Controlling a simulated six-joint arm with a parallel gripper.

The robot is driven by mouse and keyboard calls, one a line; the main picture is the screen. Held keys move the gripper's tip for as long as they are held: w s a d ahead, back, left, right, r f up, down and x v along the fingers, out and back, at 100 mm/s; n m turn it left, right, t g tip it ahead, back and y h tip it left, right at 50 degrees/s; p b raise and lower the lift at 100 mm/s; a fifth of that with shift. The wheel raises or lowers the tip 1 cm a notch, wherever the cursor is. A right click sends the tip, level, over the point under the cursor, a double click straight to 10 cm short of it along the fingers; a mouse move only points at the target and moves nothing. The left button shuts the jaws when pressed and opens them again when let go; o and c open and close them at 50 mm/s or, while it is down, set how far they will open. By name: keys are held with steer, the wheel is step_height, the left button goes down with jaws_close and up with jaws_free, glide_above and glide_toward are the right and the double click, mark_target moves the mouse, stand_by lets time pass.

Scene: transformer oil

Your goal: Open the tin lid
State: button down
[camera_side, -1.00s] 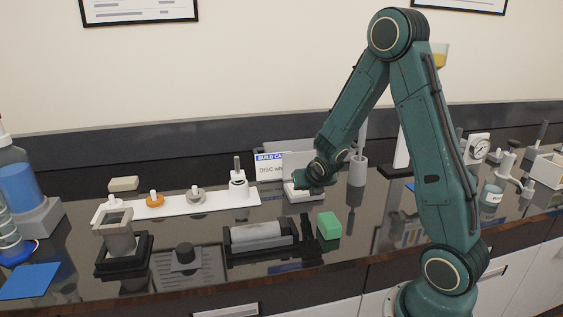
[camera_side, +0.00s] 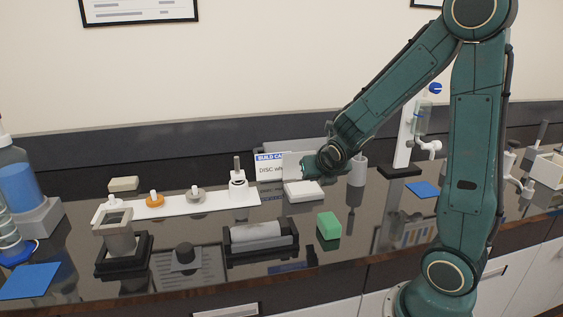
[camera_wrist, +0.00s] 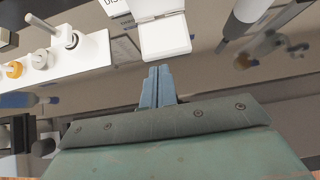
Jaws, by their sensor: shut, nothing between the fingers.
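The white tin (camera_side: 304,190) sits on the dark bench top near the middle, and it also shows at the top of the wrist view (camera_wrist: 166,40). A white panel (camera_side: 292,167), which looks like its raised lid, stands upright at the tin's back, overlapping a printed card. My gripper (camera_side: 307,168) is just above the tin and in front of the panel, hiding part of it. In the wrist view the blue-grey fingers (camera_wrist: 158,72) are together and empty, with a visible gap to the tin in the picture. Actual contact cannot be told.
The build card (camera_side: 268,167) stands behind the tin. A white strip with knobs (camera_side: 180,204) lies left, a green block (camera_side: 328,226) and a black cradle with a grey roll (camera_side: 258,238) in front. A grey cylinder (camera_side: 357,171) stands close on the right.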

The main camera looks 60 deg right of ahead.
steer(key=a+r+m+g+y, duration=0.2)
steer(key=r+m, duration=0.5)
steer(key=m, duration=0.8)
steer(key=a+r+m+g+y, duration=0.2)
steer(key=r+m, duration=0.5)
steer(key=m, duration=0.8)
steer(key=shift+w+a+r+y, duration=0.2)
steer(key=shift+w+a+y, duration=0.15)
steer(key=shift+a+y, duration=0.55)
steer(key=shift+a, duration=0.1)
steer(key=shift+a, duration=0.1)
